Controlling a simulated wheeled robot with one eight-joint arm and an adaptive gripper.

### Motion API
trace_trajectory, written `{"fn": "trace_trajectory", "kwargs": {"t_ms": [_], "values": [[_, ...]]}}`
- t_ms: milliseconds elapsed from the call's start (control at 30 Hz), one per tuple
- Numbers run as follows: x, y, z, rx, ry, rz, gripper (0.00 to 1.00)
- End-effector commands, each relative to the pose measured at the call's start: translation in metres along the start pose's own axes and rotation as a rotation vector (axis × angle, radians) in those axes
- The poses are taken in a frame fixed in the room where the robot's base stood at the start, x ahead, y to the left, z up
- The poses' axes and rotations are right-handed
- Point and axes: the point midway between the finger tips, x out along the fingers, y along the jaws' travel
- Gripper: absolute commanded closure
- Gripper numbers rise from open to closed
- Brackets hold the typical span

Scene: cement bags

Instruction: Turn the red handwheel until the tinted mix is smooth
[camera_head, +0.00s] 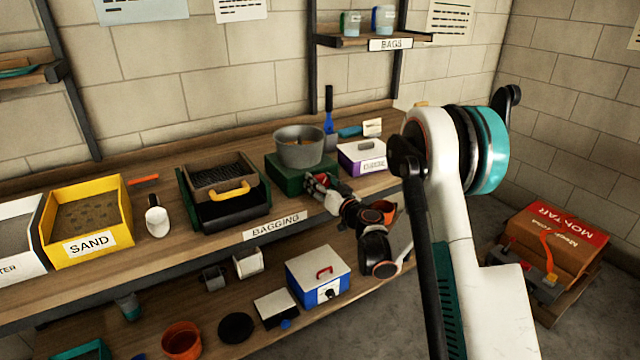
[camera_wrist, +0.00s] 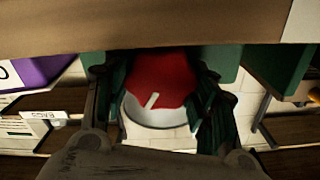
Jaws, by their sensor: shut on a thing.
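The red handwheel (camera_wrist: 160,80) fills the space between my gripper's fingers (camera_wrist: 160,100) in the wrist view, with a white pointer mark on a pale disc below it. My gripper is shut on it, one dark green finger on each side. In the head view my gripper (camera_head: 322,186) is at the front of a green mixer base (camera_head: 284,172), where a little red shows. A grey mixing pot (camera_head: 300,152) stands on that base. Some brownish mix shows inside its rim, but its smoothness cannot be told from here.
On the bench, a purple-and-white box (camera_head: 361,158) stands right of the base and a black bin with a yellow handle (camera_head: 222,190) left of it. A yellow sand bin (camera_head: 88,218) stands farther left. A blue-and-white box (camera_head: 318,276) is on the lower shelf.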

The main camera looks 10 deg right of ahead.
Motion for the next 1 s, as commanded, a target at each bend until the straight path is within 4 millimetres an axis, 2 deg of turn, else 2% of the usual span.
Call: {"fn": "trace_trajectory", "kwargs": {"t_ms": [233,500,733,767,833,1000], "values": [[0.0003,0.0004,-0.0002,0.015,0.000,0.001,0.72],[0.0002,0.0012,-0.0002,0.136,0.000,0.001,0.72],[0.0002,0.0012,-0.0002,0.137,0.000,0.001,0.72],[0.0002,0.0012,-0.0002,0.137,0.000,0.001,0.43],[0.0002,0.0012,-0.0002,0.137,0.000,0.001,0.27],[0.0002,0.0011,-0.0002,0.136,0.000,0.001,0.27]]}}
